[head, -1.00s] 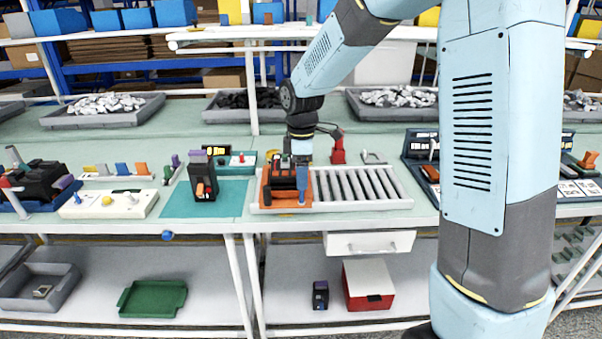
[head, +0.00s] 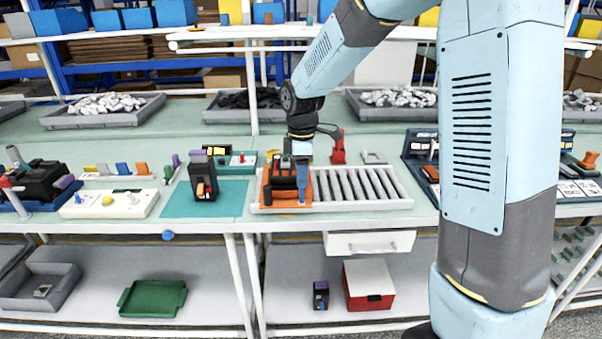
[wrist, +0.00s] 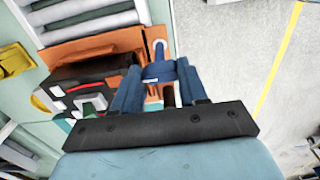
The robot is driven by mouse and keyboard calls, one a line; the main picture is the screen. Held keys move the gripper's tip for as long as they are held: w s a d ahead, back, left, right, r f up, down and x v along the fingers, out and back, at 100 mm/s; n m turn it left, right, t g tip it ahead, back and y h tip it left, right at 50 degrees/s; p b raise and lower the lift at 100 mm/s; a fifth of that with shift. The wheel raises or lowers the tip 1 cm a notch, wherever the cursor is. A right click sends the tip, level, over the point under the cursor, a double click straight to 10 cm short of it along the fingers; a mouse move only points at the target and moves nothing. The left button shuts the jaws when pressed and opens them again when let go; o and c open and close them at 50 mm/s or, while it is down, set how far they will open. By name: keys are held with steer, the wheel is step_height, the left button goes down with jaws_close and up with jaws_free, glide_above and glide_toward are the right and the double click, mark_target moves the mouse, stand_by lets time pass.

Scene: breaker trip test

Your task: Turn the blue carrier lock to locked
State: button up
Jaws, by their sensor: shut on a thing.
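The orange carrier (head: 288,205) sits at the left end of the roller conveyor, with a black breaker (wrist: 85,90) on it. The blue carrier lock (wrist: 158,72) is at the carrier's edge, a round blue knob with a lever pointing up in the wrist view. My gripper (wrist: 159,82) points down over the lock, shut on it with one blue finger on each side. In the head view my gripper (head: 301,186) stands at the carrier's front right corner and partly hides the lock. I cannot read any lock marking.
Empty rollers (head: 360,186) run to the right of the carrier. A red object (head: 338,150) stands behind them. A teal mat (head: 230,200) with a dark breaker unit (head: 202,178) lies to the left. The table's front edge is close to the carrier.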

steer(key=shift+m, duration=0.4)
steer(key=m, duration=0.3)
steer(key=shift+r+m, duration=0.1)
steer(key=shift+m, duration=0.2)
steer(key=m, duration=0.4)
steer(key=shift+w+m, duration=0.1)
steer(key=shift+m, duration=0.2)
steer(key=m, duration=0.4)
steer(key=shift+m, duration=2.5)
steer(key=o, duration=1.1)
steer(key=shift+c, duration=0.2)
